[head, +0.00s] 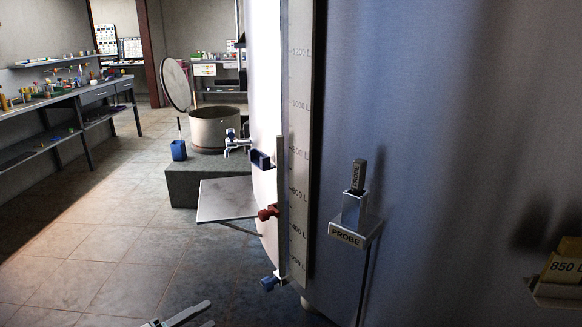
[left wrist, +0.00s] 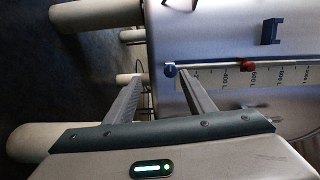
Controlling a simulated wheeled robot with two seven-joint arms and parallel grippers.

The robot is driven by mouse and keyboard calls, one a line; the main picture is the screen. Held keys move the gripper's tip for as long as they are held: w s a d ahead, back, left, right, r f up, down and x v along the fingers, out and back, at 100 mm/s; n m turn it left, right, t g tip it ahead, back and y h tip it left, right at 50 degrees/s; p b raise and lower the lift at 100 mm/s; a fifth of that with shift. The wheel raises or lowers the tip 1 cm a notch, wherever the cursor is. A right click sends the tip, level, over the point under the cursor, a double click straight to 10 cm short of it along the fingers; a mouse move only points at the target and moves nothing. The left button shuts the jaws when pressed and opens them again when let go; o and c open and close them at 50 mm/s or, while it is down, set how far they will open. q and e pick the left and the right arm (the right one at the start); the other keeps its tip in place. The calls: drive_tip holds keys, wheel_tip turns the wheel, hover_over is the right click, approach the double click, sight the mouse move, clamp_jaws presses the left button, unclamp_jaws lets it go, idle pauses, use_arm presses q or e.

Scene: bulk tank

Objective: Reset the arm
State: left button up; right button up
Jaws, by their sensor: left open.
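My left gripper (head: 188,316) shows at the bottom edge of the head view, low in front of the tank (head: 440,120). In the left wrist view its two fingers (left wrist: 160,78) are spread apart with nothing between them. The tank's volume scale (head: 300,130) runs up its side, with a red knob (head: 268,212) and a blue valve (head: 269,283) beside it. In the left wrist view the scale (left wrist: 240,75) lies just beyond the fingertips, apart from them as far as I can tell. My right gripper is not in view.
A probe (head: 358,174) stands in a holder labelled PROBE (head: 348,232) on the tank. A yellow 850 L card (head: 564,268) sits at the right edge. A grey shelf plate (head: 228,199) juts out left of the tank. The tiled floor (head: 90,250) at left is clear.

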use_arm(q)
drive_tip(key=s+a+f+n+y+p, duration=0.1)
drive_tip(key=s+f+n+y+p, duration=0.3)
drive_tip(key=f+n, duration=0.5)
drive_tip(key=s+f+n+y+p, duration=0.1)
drive_tip(key=s+f+n+y, duration=0.45)
drive_tip(key=f, duration=0.45)
drive_tip(key=s+d+f+n+g+p, duration=0.1)
drive_tip(key=s+d+f+n+g, duration=0.1)
drive_tip(key=s+f, duration=0.3)
drive_tip(key=s+d+f+n+g+y+p, duration=0.1)
drive_tip(key=s+d+f+n+g, duration=0.1)
drive_tip(key=s, duration=1)
drive_tip(key=s+d+f+n+g+p, duration=0.2)
drive_tip(key=s+f+n, duration=0.3)
drive_tip(key=s+f, duration=0.3)
drive_tip(key=shift+s+d+g+y, duration=0.25)
drive_tip(key=shift+s+g+y, duration=0.1)
drive_tip(key=shift+s+g, duration=0.45)
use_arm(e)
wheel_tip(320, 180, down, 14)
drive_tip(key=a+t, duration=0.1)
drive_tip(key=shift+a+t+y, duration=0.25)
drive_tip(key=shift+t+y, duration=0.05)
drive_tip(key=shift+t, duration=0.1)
